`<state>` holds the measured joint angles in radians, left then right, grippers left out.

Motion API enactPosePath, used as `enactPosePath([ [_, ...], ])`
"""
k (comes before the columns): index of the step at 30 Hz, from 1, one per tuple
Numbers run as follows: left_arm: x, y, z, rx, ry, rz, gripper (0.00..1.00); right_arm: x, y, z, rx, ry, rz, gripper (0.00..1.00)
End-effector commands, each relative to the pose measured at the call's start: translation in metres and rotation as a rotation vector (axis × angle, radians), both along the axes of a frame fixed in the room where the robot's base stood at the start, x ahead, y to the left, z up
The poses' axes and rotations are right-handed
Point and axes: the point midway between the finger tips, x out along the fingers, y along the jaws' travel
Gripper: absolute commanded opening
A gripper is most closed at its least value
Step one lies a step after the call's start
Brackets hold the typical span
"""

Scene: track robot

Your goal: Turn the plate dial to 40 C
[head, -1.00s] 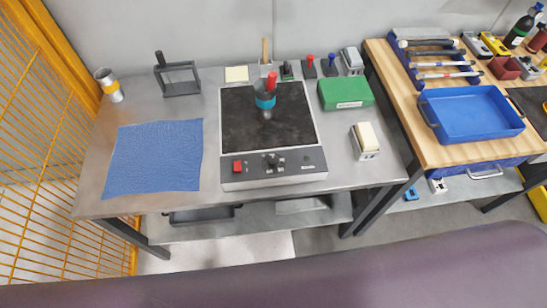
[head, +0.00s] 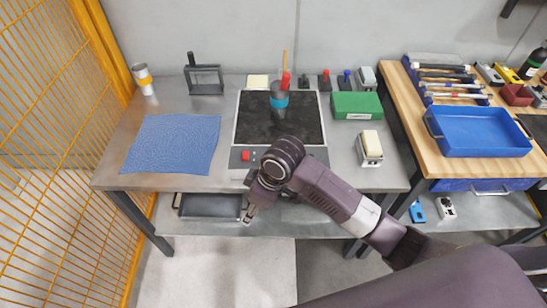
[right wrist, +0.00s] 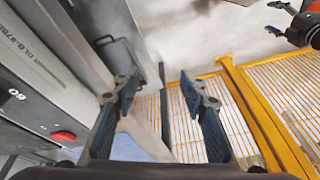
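The hot plate (head: 252,122) stands on the grey bench, with a dark top and a pale front panel with a red switch (head: 246,155). Its dial is hidden behind my right arm in the head view. In the right wrist view the front panel (right wrist: 25,85) runs along the left, with a "60" mark and the red switch (right wrist: 62,136); I cannot make out the dial there. My right gripper (head: 247,214) is in front of the panel, past the bench's front edge. Its fingers (right wrist: 165,88) are apart and empty. My left gripper does not show.
A beaker with a teal band (head: 279,100) stands on the hot plate. A blue cloth (head: 172,144) lies left, a green box (head: 357,105) right. An orange mesh fence (head: 60,150) stands left. A dark item at the wrist view's upper right is unclear.

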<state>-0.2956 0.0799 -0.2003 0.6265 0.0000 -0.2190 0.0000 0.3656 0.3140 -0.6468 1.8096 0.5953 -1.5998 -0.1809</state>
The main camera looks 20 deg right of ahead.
Motion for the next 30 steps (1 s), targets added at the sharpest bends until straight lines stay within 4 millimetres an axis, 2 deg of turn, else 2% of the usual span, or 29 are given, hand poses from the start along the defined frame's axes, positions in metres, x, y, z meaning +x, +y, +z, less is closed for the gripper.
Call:
enactPosePath([
  [1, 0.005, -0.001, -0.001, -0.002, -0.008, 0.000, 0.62, 0.004, -0.002, 0.010, -0.020, -0.006, 0.036, 0.40],
  [5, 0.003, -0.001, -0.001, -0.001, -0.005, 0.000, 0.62, 0.015, -0.007, 0.023, -0.065, 0.003, 0.102, 0.40],
  [11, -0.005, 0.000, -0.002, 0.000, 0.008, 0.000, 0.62, 0.049, -0.029, 0.044, -0.145, 0.021, 0.164, 0.40],
  [14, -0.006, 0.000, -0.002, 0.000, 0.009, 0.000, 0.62, 0.070, -0.047, 0.061, -0.194, 0.034, 0.182, 0.40],
  [21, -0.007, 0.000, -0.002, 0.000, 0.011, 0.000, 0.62, 0.116, -0.098, 0.112, -0.291, 0.066, 0.174, 0.40],
  [25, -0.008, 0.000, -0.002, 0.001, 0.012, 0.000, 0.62, 0.127, -0.114, 0.130, -0.311, 0.077, 0.161, 0.40],
  [28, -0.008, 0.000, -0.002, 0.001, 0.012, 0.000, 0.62, 0.130, -0.118, 0.134, -0.315, 0.082, 0.158, 0.40],
  [30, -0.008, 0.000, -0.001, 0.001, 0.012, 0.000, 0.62, 0.130, -0.119, 0.129, -0.316, 0.084, 0.157, 0.40],
])
